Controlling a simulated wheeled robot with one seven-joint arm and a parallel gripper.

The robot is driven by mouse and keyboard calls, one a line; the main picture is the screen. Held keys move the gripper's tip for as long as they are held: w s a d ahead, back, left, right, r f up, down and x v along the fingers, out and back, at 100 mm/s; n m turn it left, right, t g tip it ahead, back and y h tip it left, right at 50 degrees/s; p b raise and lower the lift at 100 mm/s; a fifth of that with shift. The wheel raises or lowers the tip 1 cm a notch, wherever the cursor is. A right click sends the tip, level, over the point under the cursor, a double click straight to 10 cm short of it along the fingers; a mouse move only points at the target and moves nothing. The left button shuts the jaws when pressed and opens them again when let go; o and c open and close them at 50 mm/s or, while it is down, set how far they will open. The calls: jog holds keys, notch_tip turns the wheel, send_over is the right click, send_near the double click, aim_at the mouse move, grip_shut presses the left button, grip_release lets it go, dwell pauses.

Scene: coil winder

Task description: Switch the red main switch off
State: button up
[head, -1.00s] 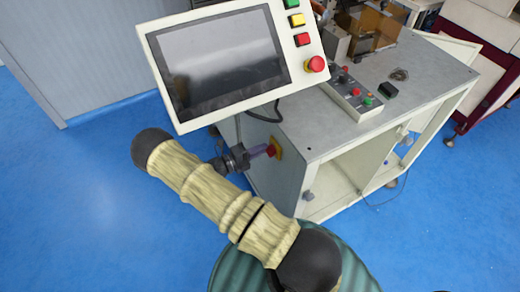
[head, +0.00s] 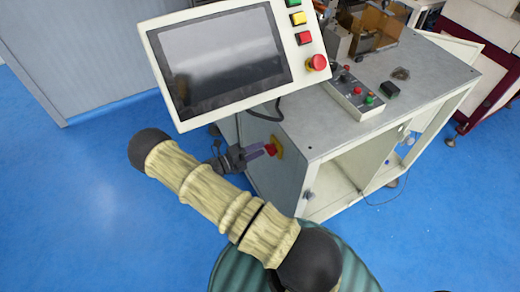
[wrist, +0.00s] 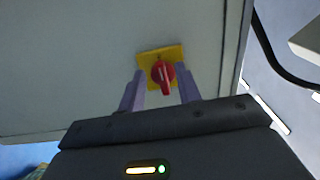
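The red main switch (wrist: 163,75) sits on a yellow plate (wrist: 146,58) on the side of the grey machine cabinet. Its knob handle points toward the bottom of the wrist picture. My gripper (wrist: 160,70) is open, with one purple finger on each side of the handle and a visible gap to it on both sides. Whether the tips touch the plate cannot be told. In the head view the switch (head: 271,149) shows just beyond the fingertips of my gripper (head: 264,150), partly covered by them.
A tilted control panel (head: 225,60) with a screen, coloured buttons and a red emergency stop (head: 317,62) hangs above my wrist. A cable (head: 268,115) loops below it. A small button box (head: 355,95) sits on the cabinet top. Blue floor is free at left.

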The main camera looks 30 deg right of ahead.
jog(key=a+b, duration=0.3)
jog(key=a, duration=1.3)
jog(key=shift+s, duration=0.3)
